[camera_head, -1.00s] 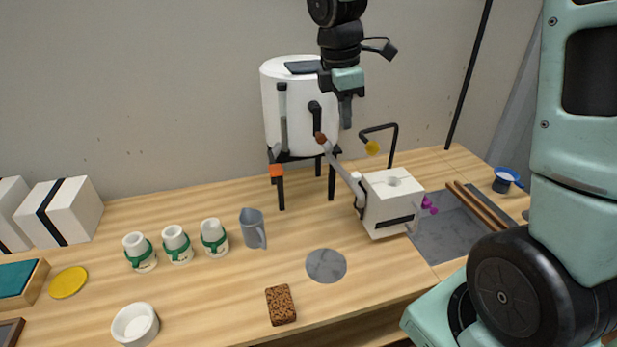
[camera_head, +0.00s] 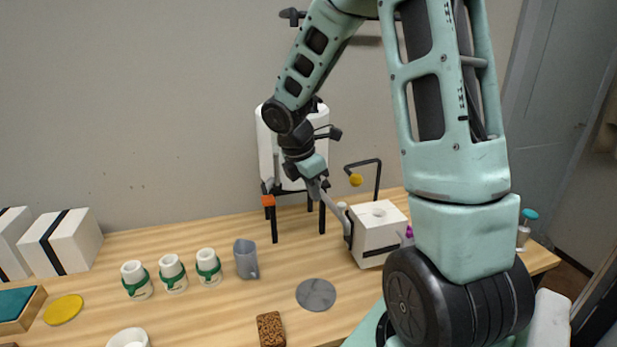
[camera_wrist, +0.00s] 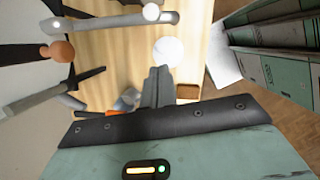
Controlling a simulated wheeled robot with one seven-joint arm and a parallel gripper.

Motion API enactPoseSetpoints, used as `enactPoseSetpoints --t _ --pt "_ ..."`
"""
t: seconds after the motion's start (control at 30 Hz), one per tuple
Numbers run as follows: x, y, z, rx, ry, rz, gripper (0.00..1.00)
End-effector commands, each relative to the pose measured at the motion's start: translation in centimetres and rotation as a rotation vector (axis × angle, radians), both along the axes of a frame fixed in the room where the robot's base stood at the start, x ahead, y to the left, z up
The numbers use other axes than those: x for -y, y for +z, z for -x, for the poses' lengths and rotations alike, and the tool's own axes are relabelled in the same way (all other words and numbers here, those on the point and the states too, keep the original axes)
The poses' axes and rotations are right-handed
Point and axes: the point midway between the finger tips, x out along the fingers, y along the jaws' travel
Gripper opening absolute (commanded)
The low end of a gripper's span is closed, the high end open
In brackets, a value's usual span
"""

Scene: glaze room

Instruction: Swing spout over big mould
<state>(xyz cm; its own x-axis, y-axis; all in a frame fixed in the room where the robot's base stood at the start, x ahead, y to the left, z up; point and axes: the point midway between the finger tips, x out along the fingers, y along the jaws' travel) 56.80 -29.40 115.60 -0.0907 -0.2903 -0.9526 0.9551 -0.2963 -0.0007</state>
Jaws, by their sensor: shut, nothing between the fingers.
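The spout (camera_head: 332,206) is a grey pipe running from the white tank (camera_head: 266,150) down to the right. Its outlet end is at the left side of the big mould (camera_head: 378,238), a white strapped block with a hole in its top, left of that hole. My gripper (camera_head: 317,188) is shut and empty, pointing down close to the spout in front of the tank; I cannot tell if it touches. It hides part of the spout. In the wrist view the shut fingers (camera_wrist: 157,82) are apart from a grey pipe (camera_wrist: 115,23) and a brown knob (camera_wrist: 62,50).
A black bent rod with a yellow knob (camera_head: 355,180) stands behind the mould. An orange knob (camera_head: 268,200) is at the tank's front left. A grey jug (camera_head: 246,262), several green-banded white moulds (camera_head: 172,273), a grey disc (camera_head: 316,294) and a brown sponge (camera_head: 271,329) are on the table.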

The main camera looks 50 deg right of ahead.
Motion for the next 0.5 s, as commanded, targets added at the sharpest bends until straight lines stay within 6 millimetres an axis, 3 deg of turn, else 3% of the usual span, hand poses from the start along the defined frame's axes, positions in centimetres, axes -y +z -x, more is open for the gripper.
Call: enactPoseSetpoints --t 0.2,0.5 --pt "1.3 -4.1 0.5 -0.004 -0.001 -0.003 0.0" --pt "4.6 -4.3 1.5 0.0 -0.001 -0.001 0.0"
